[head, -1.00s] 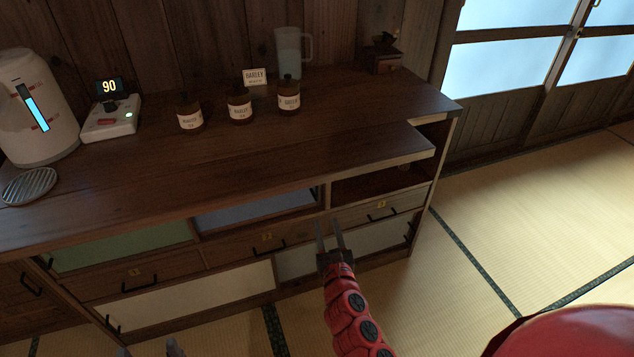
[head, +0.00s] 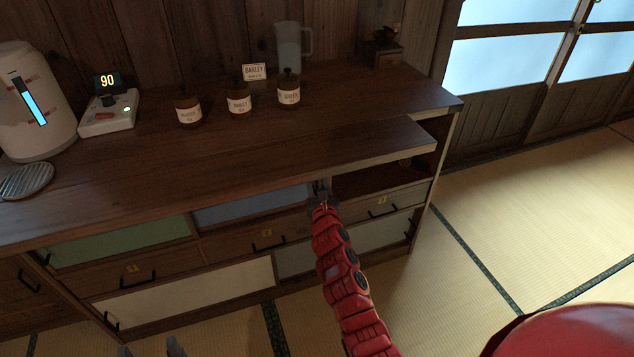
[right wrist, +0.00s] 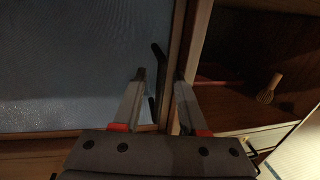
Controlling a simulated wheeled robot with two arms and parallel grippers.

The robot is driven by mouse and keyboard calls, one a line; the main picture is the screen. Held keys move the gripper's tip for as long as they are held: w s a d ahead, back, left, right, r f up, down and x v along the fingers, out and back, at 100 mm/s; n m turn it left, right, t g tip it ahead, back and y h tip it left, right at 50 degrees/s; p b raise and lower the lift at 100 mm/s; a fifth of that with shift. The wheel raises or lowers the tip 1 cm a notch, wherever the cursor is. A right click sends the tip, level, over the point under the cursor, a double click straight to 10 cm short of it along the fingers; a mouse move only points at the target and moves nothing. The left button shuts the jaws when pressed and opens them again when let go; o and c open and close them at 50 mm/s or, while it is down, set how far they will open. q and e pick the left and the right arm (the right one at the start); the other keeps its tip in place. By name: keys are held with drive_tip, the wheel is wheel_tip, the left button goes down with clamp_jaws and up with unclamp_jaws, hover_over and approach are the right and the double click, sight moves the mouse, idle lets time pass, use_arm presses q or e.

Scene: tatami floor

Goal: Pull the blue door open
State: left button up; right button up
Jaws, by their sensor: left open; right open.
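The blue door (head: 255,207) is a flat panel in the upper row of the wooden cabinet and looks closed. It fills the left of the right wrist view (right wrist: 70,60). Its dark handle (right wrist: 158,60) stands near the door's right edge. My right gripper (head: 322,197), on the red arm, is at that edge. In the right wrist view its open fingers (right wrist: 160,76) lie on either side of the handle, not closed on it. My left gripper (head: 149,349) shows only as two spread fingertips at the bottom edge, open and away from the cabinet.
The cabinet top (head: 200,155) overhangs the door. An open compartment (head: 375,180) lies to the right, with a small whisk-like object (right wrist: 268,90) inside. A green panel (head: 120,243) and handled drawers (head: 265,240) are near. Jars and a kettle (head: 35,100) stand on top. Tatami is clear at right.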

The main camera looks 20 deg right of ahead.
clamp_jaws()
idle(1.5)
